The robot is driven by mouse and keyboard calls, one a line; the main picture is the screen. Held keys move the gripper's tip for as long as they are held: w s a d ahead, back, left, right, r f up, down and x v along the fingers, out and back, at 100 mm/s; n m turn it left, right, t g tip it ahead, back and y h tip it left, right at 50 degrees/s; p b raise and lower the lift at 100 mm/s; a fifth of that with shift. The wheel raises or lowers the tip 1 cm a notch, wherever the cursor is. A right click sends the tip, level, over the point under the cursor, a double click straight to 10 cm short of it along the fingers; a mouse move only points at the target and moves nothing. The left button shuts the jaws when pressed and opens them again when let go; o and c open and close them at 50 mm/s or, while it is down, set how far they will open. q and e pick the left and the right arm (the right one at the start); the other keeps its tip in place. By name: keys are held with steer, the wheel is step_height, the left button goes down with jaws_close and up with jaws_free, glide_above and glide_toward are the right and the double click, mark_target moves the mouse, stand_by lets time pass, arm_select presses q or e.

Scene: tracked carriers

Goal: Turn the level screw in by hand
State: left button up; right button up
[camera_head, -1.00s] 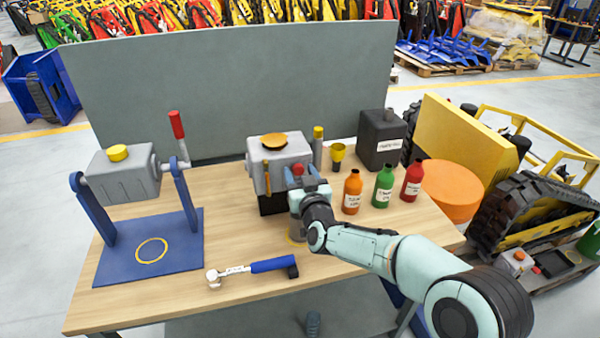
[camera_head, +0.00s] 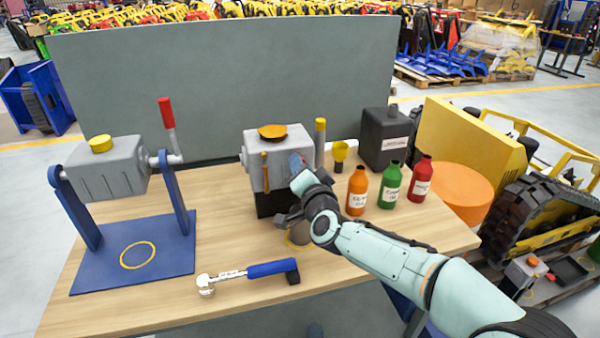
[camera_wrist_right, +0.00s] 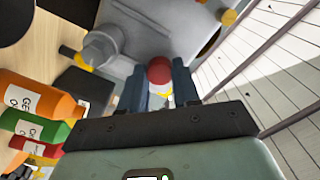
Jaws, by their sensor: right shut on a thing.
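The grey gearbox-like housing (camera_head: 275,150) with an orange cap (camera_head: 271,132) stands on a dark block at the table's middle. The level screw has a red head (camera_head: 297,162) on the housing's front right face. My right gripper (camera_head: 300,172) is at that head and partly hides it. In the right wrist view, the red head (camera_wrist_right: 159,70) sits between the two dark fingertips of my right gripper (camera_wrist_right: 159,84), which are shut on it. The screw's thread is hidden. My left gripper is not in view.
Orange (camera_head: 357,190), green (camera_head: 389,185) and red (camera_head: 419,178) bottles stand right of my right arm. A yellow funnel (camera_head: 340,151) and a black canister (camera_head: 384,140) are behind. A blue stand (camera_head: 100,265) holds another grey housing at left.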

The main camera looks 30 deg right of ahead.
steer(key=m+b, duration=0.2)
steer(key=m, duration=0.2)
steer(key=m+b, duration=0.3)
steer(key=shift+f+m, duration=0.2)
steer(key=shift+m, duration=0.2)
steer(key=o, duration=0.7)
steer(key=shift+r+m, duration=0.15)
steer(key=shift+m, duration=0.15)
steer(key=shift+c, duration=0.2)
steer(key=o, duration=0.3)
steer(key=shift+r, duration=0.1)
